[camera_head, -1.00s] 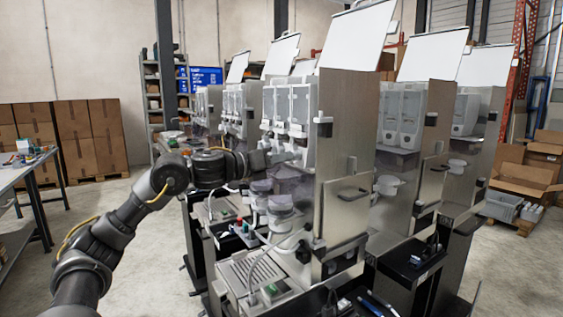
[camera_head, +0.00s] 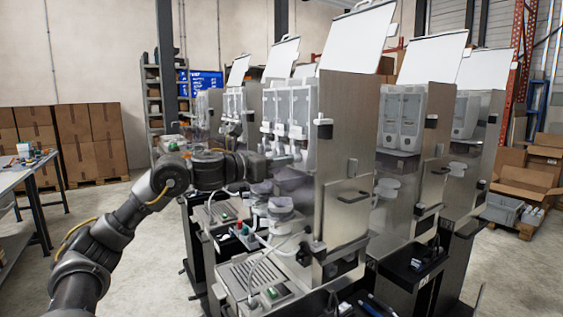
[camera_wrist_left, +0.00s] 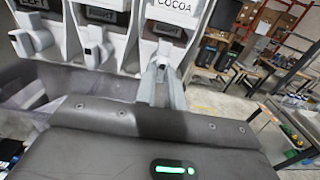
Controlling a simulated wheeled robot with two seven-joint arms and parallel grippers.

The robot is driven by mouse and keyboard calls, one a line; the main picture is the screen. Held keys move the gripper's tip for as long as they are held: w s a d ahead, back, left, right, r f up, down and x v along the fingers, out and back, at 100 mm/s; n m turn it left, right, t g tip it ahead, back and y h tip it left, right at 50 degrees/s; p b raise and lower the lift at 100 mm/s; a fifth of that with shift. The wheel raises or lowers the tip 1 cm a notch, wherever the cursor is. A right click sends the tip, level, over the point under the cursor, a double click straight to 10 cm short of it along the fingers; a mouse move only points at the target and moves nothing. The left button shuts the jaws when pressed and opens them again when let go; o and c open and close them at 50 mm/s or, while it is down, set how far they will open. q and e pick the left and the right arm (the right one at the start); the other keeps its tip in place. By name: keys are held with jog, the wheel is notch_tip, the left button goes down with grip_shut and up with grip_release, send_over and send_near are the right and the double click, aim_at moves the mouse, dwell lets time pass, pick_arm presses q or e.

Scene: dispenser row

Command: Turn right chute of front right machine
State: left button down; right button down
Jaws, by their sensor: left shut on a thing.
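The nearest dispenser machine (camera_head: 345,140) stands in the middle of the head view, with a row of clear canisters (camera_head: 290,108) and white chutes below them. In the left wrist view, the left chute (camera_wrist_left: 34,42), middle chute (camera_wrist_left: 97,46) and right chute (camera_wrist_left: 165,50) hang in a row. The right one is under a canister marked COCOA (camera_wrist_left: 176,6). My left gripper (camera_wrist_left: 161,80) is shut on the right chute. In the head view, my left gripper (camera_head: 272,165) reaches the machine's front from the left, and its fingertips are hard to make out. My right gripper is out of view.
Below the chutes are a mixing bowl (camera_head: 281,206), hoses and a drip tray (camera_head: 252,274). More machines stand behind and to the right (camera_head: 412,150). A workbench (camera_head: 25,170) and stacked cartons (camera_head: 90,140) are at the left. The floor between is clear.

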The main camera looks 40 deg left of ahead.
pick_arm(q)
jog(key=shift+f, duration=0.15)
jog(key=c, duration=1.5)
grip_release()
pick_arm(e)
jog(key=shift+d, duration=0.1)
